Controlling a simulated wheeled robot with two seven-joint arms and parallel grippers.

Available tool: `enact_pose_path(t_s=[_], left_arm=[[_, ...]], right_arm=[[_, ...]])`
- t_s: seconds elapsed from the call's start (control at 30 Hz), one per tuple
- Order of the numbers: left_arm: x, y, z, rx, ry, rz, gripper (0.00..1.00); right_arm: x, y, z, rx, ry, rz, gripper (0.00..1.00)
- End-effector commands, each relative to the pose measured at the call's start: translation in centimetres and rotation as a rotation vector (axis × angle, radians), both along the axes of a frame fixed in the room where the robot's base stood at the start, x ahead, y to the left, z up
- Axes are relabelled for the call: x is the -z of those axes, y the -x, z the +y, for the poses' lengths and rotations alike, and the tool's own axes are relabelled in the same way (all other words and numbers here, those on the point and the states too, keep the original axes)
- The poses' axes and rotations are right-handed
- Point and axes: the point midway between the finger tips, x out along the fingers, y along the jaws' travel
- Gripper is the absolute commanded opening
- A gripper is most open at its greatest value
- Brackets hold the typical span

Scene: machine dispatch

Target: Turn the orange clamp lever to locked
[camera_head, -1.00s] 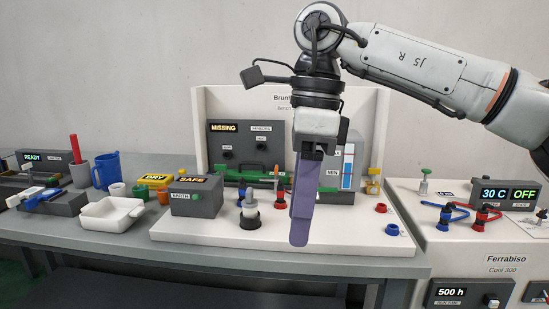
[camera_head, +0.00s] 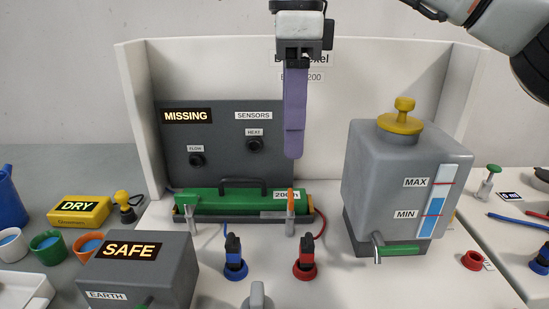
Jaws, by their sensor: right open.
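The orange clamp lever (camera_head: 291,204) stands upright at the right end of the green cylinder (camera_head: 230,205), which lies in a holder on the white bench unit. The gripper is open and holds nothing visible. My left gripper is out of view.
A grey panel (camera_head: 215,140) reading MISSING stands behind the cylinder. A grey tank (camera_head: 405,185) with a yellow cap stands to the right. Blue (camera_head: 235,262) and red (camera_head: 305,262) connectors stand in front. The SAFE box (camera_head: 140,270) is at the front left.

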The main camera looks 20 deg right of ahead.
Motion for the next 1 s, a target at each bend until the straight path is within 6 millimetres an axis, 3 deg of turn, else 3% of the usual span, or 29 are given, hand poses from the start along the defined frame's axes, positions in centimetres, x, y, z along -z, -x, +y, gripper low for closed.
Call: enact_pose_path(t_s=[0.17, 0.33, 0.6, 1.0], left_arm=[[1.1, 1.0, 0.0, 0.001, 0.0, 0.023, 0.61], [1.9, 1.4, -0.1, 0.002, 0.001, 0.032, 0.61], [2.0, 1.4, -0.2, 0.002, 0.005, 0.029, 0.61], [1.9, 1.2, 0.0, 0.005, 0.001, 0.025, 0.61]], right_arm=[[1.9, 0.0, -0.1, 0.001, 0.001, 0.002, 0.48], [5.1, 0.0, -0.1, 0.0, 0.002, 0.003, 0.48], [9.2, 0.0, -0.1, 0.002, 0.0, 0.002, 0.48], [10.3, 0.0, 0.0, 0.001, 0.0, 0.001, 0.48]])
